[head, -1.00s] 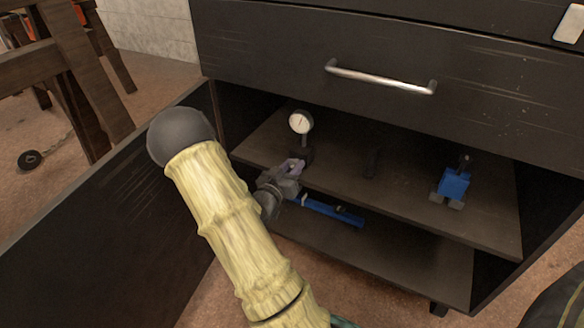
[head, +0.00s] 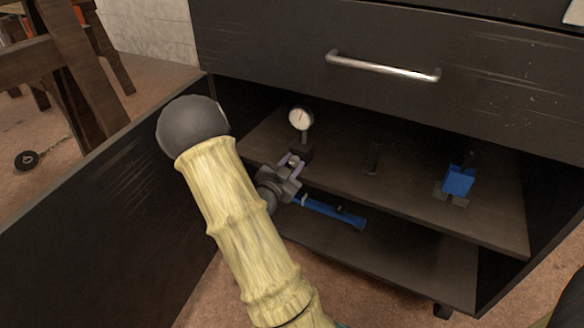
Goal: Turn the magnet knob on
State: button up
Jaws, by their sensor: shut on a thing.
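A dial gauge (head: 300,118) with a round white face stands upright on the upper shelf, on a small dark magnet base (head: 302,151). My gripper (head: 291,161) is at the near side of this base, at the shelf's front edge. Its pale purple fingers are closed on the small magnet knob at the base's front. The knob itself is hidden between the fingers and too small to make out, so which way it points cannot be told.
A blue clamp-like tool (head: 458,181) and a dark upright piece (head: 372,158) stand farther right on the shelf (head: 415,195). A long blue tool (head: 333,211) lies lower down. The open cabinet door (head: 105,215) is at left; a closed drawer (head: 480,75) is above.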

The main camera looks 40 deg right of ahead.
jog(key=shift+m, duration=0.4)
jog(key=o, duration=1)
jog(key=shift+c, duration=0.2)
